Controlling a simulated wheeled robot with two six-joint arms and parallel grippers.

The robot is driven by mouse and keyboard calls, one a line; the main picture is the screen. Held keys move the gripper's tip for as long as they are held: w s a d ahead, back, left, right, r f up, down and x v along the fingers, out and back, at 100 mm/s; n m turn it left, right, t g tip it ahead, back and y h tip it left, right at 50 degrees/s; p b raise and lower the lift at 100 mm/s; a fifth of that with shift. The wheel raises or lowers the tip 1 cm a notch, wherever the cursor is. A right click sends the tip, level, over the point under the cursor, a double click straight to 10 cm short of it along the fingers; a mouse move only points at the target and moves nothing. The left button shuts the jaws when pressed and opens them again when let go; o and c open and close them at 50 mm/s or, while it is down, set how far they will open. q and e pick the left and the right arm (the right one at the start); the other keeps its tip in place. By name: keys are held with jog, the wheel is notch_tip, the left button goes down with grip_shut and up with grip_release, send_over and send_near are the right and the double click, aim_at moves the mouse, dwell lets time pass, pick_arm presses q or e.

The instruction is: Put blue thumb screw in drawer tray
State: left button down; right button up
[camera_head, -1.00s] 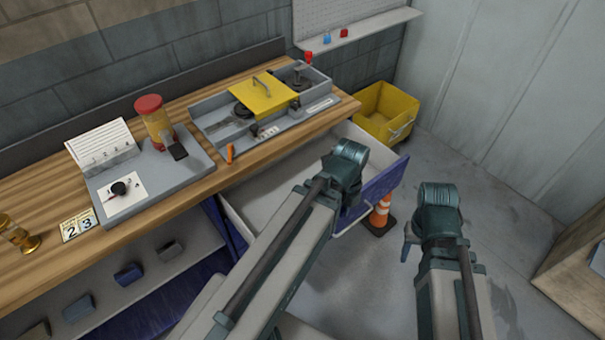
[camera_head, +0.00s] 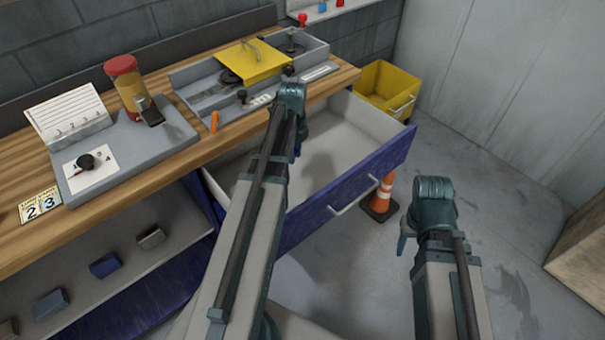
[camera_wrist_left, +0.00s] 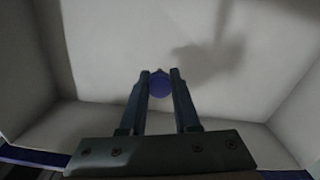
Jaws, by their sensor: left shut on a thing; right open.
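The drawer tray (camera_head: 350,135) is pulled open below the bench, with a pale inside and a blue front (camera_head: 365,175). My left gripper (camera_head: 297,150) is over the inside of the drawer; its fingertips are mostly hidden behind its own wrist in the head view. In the left wrist view, my left gripper (camera_wrist_left: 160,80) is shut on the round blue thumb screw (camera_wrist_left: 160,88), with the drawer's pale floor (camera_wrist_left: 110,50) and walls around it. My right gripper (camera_head: 403,240) is open, outside the drawer to the right, above the floor.
A grey tray with a yellow cover (camera_head: 252,62) and a grey board with a red-lidded jar (camera_head: 125,85) stand on the wooden bench. An orange cone (camera_head: 383,195) stands by the drawer front. A yellow bin (camera_head: 385,85) is behind. The drawer floor seen is bare.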

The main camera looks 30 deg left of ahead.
pick_arm(q)
jog(key=b, duration=0.6)
send_over(295, 181)
jog(key=shift+f, duration=3.15)
jog(key=shift+f, duration=0.1)
notch_tip(295, 181, down, 4)
jog(key=b, duration=0.4)
jog(key=shift+r, duration=0.25)
jog(key=shift+f, duration=0.2)
jog(key=c, duration=0.6)
grip_release()
jog(key=shift+c, duration=0.2)
jog(key=shift+r, duration=0.2)
notch_tip(295, 181, up, 12)
jog(key=p, duration=1.2)
